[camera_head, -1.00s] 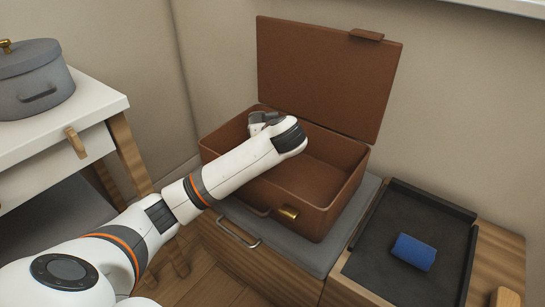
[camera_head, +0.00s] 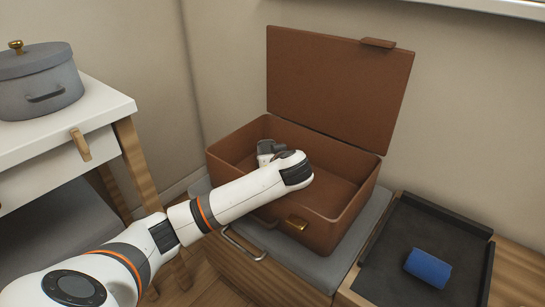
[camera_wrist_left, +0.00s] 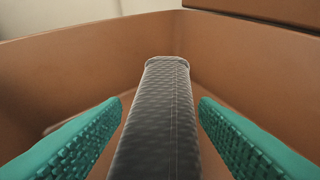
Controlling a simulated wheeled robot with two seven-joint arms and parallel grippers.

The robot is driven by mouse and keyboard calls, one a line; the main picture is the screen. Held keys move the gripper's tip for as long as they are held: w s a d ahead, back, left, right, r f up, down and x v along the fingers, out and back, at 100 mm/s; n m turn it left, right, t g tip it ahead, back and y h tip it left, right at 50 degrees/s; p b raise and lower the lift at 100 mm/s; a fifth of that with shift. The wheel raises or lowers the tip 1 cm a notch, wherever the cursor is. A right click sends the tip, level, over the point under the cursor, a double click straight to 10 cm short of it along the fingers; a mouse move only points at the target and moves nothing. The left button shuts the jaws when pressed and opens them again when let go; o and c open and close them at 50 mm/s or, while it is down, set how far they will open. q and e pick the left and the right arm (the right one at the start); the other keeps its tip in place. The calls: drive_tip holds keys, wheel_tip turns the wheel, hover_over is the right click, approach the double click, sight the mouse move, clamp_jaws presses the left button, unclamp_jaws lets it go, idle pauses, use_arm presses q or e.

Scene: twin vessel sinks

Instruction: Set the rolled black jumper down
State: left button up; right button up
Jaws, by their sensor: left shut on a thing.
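The rolled black jumper (camera_wrist_left: 158,110) shows in the left wrist view as a dark, textured roll running away from the camera. It lies between the teal finger pads of my left gripper (camera_wrist_left: 160,125), which is shut on it. In the head view my left gripper (camera_head: 268,152) is inside the left part of the open brown box (camera_head: 345,225), partly hidden by my own wrist. My right gripper is not in view.
The box lid (camera_head: 340,85) stands open at the back. The box rests on a grey cushion (camera_head: 318,268). To the right, a black tray (camera_head: 395,255) holds a blue roll (camera_head: 428,268). A white table (camera_head: 95,115) with a grey pot (camera_head: 38,85) stands left. The box's right half looks empty.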

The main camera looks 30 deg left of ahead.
use_arm(q)
drive_tip(key=shift+f, duration=0.2)
drive_tip(key=o, duration=1.3)
drive_tip(key=shift+c, duration=0.2)
